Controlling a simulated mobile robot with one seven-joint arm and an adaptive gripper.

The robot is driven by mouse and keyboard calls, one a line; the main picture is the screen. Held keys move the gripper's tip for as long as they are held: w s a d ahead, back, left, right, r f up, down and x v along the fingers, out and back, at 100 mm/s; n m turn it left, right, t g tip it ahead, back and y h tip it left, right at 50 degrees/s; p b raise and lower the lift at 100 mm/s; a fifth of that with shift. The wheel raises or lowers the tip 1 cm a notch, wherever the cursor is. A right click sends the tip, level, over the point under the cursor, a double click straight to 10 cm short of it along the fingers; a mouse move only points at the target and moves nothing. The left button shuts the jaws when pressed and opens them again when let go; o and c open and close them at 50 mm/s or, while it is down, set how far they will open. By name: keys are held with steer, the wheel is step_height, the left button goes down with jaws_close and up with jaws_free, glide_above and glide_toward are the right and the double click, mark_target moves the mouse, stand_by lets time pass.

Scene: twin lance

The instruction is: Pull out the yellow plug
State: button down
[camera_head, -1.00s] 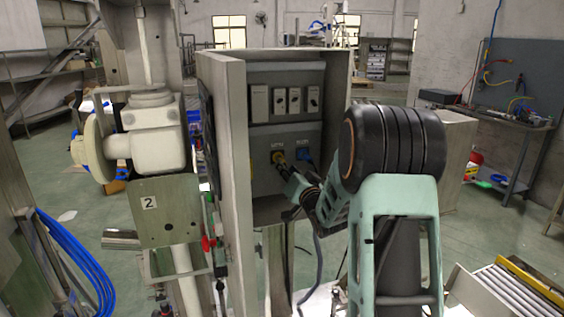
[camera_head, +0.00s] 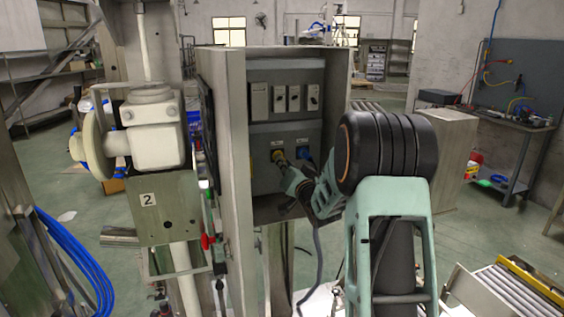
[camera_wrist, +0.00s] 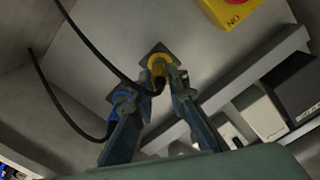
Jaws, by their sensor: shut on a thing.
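The yellow plug (camera_head: 277,156) is at its socket on the grey panel inside the open cabinet. In the wrist view the yellow plug (camera_wrist: 158,66) stands against its dark square plate, with a black cable running from it. My gripper (camera_wrist: 159,88) is shut on the yellow plug, one finger on each side. In the head view my gripper (camera_head: 285,170) reaches the plug from the lower right. I cannot tell whether the plug is fully seated.
A blue plug (camera_wrist: 122,97) with its own black cable sits close beside my left finger; it also shows in the head view (camera_head: 304,155). A yellow box with a red button (camera_wrist: 232,8) is at the wrist view's top right. The cabinet door (camera_head: 237,160) stands open on the left.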

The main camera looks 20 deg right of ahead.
steer(key=shift+s+b, duration=0.5)
steer(key=shift+s, duration=0.25)
stand_by(0.6)
steer(key=s+b, duration=0.1)
steer(key=s, duration=0.2)
steer(key=shift+s, duration=0.15)
stand_by(0.4)
